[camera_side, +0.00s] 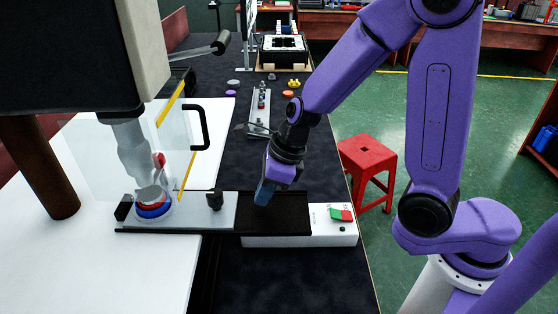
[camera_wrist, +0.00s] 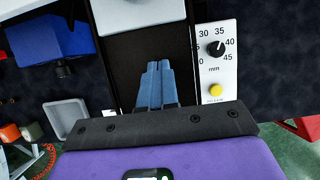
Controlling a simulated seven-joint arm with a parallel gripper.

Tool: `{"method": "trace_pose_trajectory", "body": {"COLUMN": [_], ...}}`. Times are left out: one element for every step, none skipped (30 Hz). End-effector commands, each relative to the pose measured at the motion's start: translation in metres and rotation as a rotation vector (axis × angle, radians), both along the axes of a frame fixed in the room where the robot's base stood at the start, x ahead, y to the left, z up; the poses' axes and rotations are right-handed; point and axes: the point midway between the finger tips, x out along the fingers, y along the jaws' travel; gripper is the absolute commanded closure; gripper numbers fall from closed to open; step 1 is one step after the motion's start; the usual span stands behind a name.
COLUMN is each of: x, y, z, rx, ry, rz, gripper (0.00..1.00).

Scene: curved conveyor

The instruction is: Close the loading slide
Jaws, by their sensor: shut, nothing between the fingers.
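The loading slide shows in the side view as a flat grey plate (camera_side: 190,212) on a dark rail (camera_side: 285,213). A small upright black knob (camera_side: 215,200) stands near the plate's right end. A round part with white, red and blue bands (camera_side: 153,204) sits towards its left end, below the machine head. The rail's right stretch is bare. My gripper (camera_side: 264,192) points down over this bare stretch, right of the knob and apart from it. Its blue fingers are shut and empty, seen over the dark rail in the wrist view (camera_wrist: 156,75). The plate's edge (camera_wrist: 140,14) shows at that view's top.
A white box (camera_side: 330,225) with a red and green switch (camera_side: 341,215) adjoins the rail's right end. In the wrist view, a white panel has a mm dial (camera_wrist: 215,48) and yellow button (camera_wrist: 216,89). A clear guard with a black handle (camera_side: 200,128) stands behind the slide.

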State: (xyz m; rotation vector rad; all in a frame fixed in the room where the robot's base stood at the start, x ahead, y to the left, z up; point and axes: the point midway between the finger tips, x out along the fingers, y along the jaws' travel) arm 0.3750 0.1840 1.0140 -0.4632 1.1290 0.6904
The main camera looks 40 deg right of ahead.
Motion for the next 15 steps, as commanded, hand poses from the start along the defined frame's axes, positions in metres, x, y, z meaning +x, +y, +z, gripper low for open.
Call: {"method": "trace_pose_trajectory", "body": {"x": [0.001,0.0,-0.002,-0.003,-0.004,-0.006,-0.007,-0.008,-0.01,-0.011,-0.012,-0.013,-0.015,-0.016,-0.017], "y": [-0.001,-0.002,-0.004,-0.005,-0.006,-0.007,-0.008,-0.01,-0.012,-0.013,-0.014,-0.015,-0.016,-0.018,-0.019], "z": [0.01,0.014,0.019,0.023,0.027,0.033,0.037,0.041,0.046,0.05,0.055,0.06,0.064,0.067,0.071], "rx": [0.003,0.002,0.0,-0.002,0.0,0.0,0.001,0.0,-0.002,0.0,0.001,-0.001,0.0,-0.002,-0.002], "ry": [-0.013,-0.011,-0.012,-0.011,-0.011,-0.012,-0.01,-0.011,-0.011,-0.01,-0.011,-0.011,-0.01,-0.01,-0.009], "rz": [0.002,0.003,0.002,0.002,0.0,0.002,0.001,0.001,-0.001,0.0,-0.001,0.001,0.0,-0.001,0.0], "gripper": [1.0,1.0,1.0,1.0,1.0,1.0,1.0,1.0,1.0,1.0,1.0,1.0,1.0,1.0,1.0]}}
